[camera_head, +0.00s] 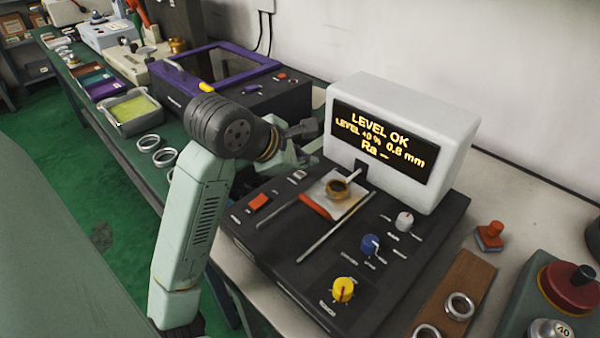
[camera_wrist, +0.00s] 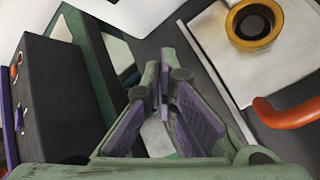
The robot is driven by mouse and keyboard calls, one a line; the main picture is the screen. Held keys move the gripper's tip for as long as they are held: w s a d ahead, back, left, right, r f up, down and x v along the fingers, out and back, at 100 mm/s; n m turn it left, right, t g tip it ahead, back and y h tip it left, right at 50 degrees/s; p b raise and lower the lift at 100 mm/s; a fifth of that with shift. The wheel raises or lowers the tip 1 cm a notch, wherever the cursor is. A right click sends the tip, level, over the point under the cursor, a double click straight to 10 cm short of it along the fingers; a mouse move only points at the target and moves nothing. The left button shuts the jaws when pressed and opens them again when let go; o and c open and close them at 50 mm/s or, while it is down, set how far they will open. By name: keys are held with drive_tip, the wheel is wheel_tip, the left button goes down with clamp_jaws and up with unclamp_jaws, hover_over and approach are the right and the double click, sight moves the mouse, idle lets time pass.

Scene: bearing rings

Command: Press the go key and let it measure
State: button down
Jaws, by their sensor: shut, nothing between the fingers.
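The roughness tester has a black base (camera_head: 275,237) and a white display unit (camera_head: 455,125). Its screen (camera_head: 384,143) reads "LEVEL OK", "LEVEL +0 %", "0.8 mm" and "Ra –". A red-orange key (camera_head: 259,202) and a small pale key (camera_head: 298,176) sit on its left side; their labels are too small to read. A brass-coloured ring (camera_head: 337,188) lies on a pale plate with an orange handle (camera_head: 315,207); the ring also shows in the wrist view (camera_wrist: 254,22). My gripper (camera_wrist: 162,76) is shut and empty, left of the plate; my arm partly hides it in the head view.
Grey, blue (camera_head: 370,244) and yellow (camera_head: 343,288) knobs stand on the base's right side. A purple-framed black box (camera_head: 240,95) stands behind my arm. A wooden board (camera_head: 470,272) with metal rings and a red stamp-like object (camera_head: 490,235) lie to the right.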

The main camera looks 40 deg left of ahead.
sight(302, 176)
drive_tip(key=shift+f+b, duration=0.8)
drive_tip(key=shift+b, duration=0.8)
idle(0.5)
idle(0.3)
drive_tip(key=shift+r, duration=0.75)
drive_tip(key=shift+r, duration=0.1)
drive_tip(key=shift+r+p, duration=1.1)
drive_tip(key=shift+r, duration=1.35)
